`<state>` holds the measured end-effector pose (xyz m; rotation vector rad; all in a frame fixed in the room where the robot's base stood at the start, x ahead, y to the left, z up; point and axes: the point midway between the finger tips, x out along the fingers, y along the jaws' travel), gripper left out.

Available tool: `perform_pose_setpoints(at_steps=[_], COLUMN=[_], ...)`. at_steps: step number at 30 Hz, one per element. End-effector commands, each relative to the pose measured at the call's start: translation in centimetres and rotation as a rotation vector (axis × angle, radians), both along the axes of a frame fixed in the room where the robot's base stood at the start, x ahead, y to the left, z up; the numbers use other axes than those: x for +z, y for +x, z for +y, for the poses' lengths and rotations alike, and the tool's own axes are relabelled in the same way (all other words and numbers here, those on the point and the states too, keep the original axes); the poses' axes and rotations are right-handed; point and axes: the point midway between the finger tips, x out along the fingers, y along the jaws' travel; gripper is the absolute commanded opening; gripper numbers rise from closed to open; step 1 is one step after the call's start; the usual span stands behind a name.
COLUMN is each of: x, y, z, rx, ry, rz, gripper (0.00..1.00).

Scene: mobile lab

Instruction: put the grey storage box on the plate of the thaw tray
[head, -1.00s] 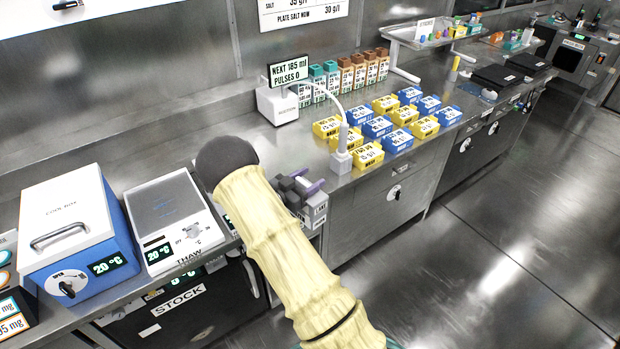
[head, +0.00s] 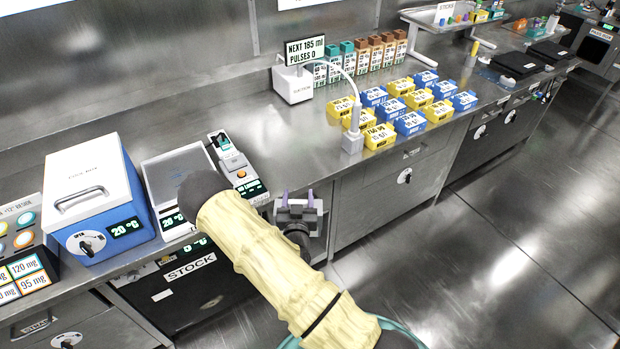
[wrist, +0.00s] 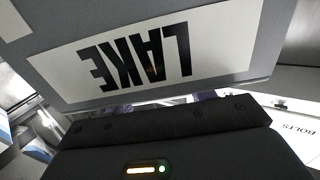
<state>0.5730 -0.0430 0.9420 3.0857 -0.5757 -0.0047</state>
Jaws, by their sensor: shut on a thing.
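The grey storage box (wrist: 165,58) fills the upper wrist view, with a white label reading LAKE upside down. My gripper (head: 298,199), with purple fingers, is shut on it. In the head view they are in front of the counter edge, right of the thaw tray, and little of the box can be told apart from the gripper. The purple fingers show partly in the wrist view, under the box edge. The thaw tray (head: 172,222) is on the counter at left, with a flat grey plate (head: 170,172) that looks bare. My arm hides its near right corner.
A blue and white cold box (head: 100,200) stands left of the tray. A small device with a display (head: 232,160) stands close on its right. A white dispenser (head: 293,84) and blue and yellow boxes (head: 410,122) are farther right. Counter between is clear.

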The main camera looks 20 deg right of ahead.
Motion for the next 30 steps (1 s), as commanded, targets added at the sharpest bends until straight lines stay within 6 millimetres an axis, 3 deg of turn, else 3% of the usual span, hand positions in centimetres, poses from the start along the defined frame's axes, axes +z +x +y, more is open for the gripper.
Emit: perform_pose_setpoints(at_steps=[3, 9, 30], x=[-2.1, -4.2, -4.6], y=[-1.5, -3.3, -3.7], z=[1.8, 3.9, 4.0], rx=[0.156, 0.331, 0.363], ry=[-0.008, -0.003, 0.002], rz=[0.006, 0.0, -0.005], gripper=[0.07, 0.07, 0.07])
